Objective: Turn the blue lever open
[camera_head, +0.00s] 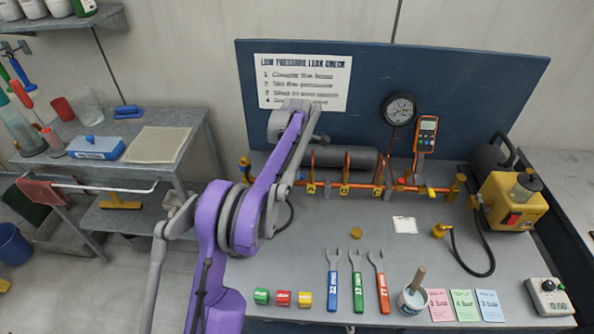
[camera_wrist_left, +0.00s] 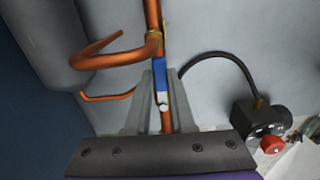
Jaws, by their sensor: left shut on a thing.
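In the left wrist view, the blue lever (camera_wrist_left: 160,72) lies along a copper pipe (camera_wrist_left: 154,18), below a brass fitting (camera_wrist_left: 155,40). My left gripper (camera_wrist_left: 160,92) has its two grey fingers on either side of the lever and is shut on it. The lever's lower end with a pale round tip shows between the fingers. In the head view, my purple left arm reaches up to the left end of the copper manifold (camera_head: 360,187). There the fingertips and the blue lever are hidden or too small to tell. My right gripper is not in view.
The mid-bench is mostly free.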

